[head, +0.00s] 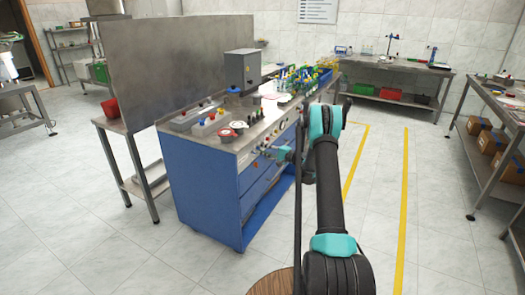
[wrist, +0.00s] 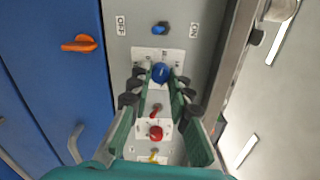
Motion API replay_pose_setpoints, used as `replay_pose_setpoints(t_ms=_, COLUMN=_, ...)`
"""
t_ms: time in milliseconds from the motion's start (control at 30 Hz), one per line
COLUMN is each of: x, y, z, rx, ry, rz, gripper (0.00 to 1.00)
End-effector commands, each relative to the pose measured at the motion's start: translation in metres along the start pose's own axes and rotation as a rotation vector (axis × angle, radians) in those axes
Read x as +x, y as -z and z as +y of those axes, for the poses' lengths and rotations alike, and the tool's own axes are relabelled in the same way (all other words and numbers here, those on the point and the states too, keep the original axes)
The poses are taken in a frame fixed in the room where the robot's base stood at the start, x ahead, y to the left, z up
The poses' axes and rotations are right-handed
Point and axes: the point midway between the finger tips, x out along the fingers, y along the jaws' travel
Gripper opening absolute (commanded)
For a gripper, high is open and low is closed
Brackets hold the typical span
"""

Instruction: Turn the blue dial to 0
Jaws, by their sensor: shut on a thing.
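The blue dial (wrist: 160,72) is a round knob on a white scale plate on the grey front panel. The scale marks are too small to read. My gripper (wrist: 160,76) has its green fingers on both sides of this dial and is shut on it. In the head view my gripper (head: 284,154) is at the front panel of the blue cabinet, where the dial itself cannot be made out.
A blue switch (wrist: 160,28) sits between OFF and ON labels. An orange handle (wrist: 86,43) sticks out at left.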

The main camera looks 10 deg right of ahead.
Motion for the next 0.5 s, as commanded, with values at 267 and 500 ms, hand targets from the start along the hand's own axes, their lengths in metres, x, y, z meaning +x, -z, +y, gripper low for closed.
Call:
replay_pose_setpoints(t_ms=267, x=-0.0009, y=-0.0004, z=0.0006, rx=-0.261, ry=-0.002, rz=-0.001, gripper=0.0)
replay_pose_setpoints(t_ms=500, x=-0.0009, y=-0.0006, z=0.0006, rx=-0.488, ry=-0.002, rz=-0.001, gripper=0.0)
